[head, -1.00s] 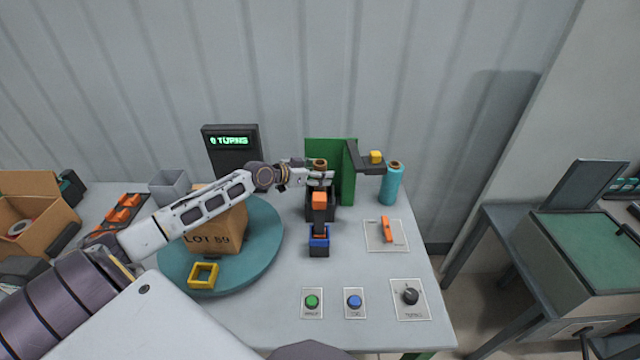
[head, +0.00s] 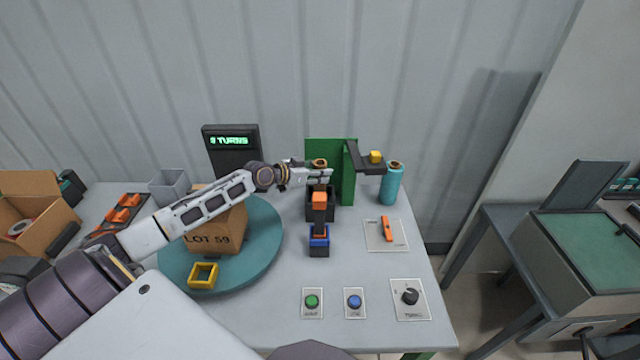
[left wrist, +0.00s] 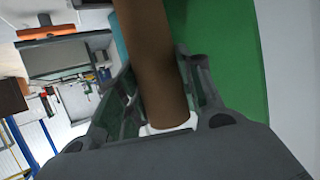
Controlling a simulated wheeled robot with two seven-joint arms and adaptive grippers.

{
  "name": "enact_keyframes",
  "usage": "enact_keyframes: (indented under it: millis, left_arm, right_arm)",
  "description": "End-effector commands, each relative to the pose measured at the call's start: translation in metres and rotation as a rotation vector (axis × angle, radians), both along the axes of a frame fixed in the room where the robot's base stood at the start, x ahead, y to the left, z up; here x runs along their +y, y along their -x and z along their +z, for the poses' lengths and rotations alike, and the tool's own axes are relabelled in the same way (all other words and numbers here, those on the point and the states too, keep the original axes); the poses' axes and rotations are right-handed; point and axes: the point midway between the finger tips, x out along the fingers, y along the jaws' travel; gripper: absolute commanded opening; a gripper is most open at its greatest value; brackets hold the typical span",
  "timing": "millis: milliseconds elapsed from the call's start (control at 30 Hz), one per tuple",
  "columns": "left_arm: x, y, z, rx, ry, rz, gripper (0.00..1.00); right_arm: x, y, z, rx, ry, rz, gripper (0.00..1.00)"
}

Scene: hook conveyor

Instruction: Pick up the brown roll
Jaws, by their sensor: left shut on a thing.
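The brown roll (left wrist: 152,60) fills the middle of the left wrist view, between the fingers of my left gripper (left wrist: 165,122). In the head view its ring-shaped top (head: 319,163) shows just above my left gripper (head: 322,176). The left gripper is shut on the roll, in front of the green upright panel (head: 349,180). The roll's lower part is hidden by the gripper in the head view. My right gripper is not in view.
A dark box with an orange-and-blue device (head: 319,235) stands just below the gripper. A cardboard box (head: 218,232) sits on the teal turntable (head: 262,262).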

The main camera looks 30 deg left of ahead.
Motion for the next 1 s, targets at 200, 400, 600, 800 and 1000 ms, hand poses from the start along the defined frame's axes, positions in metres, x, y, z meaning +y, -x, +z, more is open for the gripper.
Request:
enact_keyframes:
  millis: [200,400,600,800,1000]
  left_arm:
    - [0.0,0.0,0.001,0.0,-0.001,0.0,0.08]
    - [0.0,0.0,0.012,-0.002,-0.001,-0.002,0.08]
    - [0.0,0.0,0.036,-0.003,-0.003,-0.002,0.08]
    - [0.0,0.0,0.066,-0.002,-0.002,-0.001,0.08]
    - [0.0,0.0,0.09,-0.002,-0.003,0.0,0.08]
  right_arm:
    - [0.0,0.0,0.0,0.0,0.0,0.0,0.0]
    - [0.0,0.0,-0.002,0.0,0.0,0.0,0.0]
    - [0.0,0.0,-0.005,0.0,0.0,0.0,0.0]
    - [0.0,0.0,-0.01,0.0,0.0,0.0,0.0]
    - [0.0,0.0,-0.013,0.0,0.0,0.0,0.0]
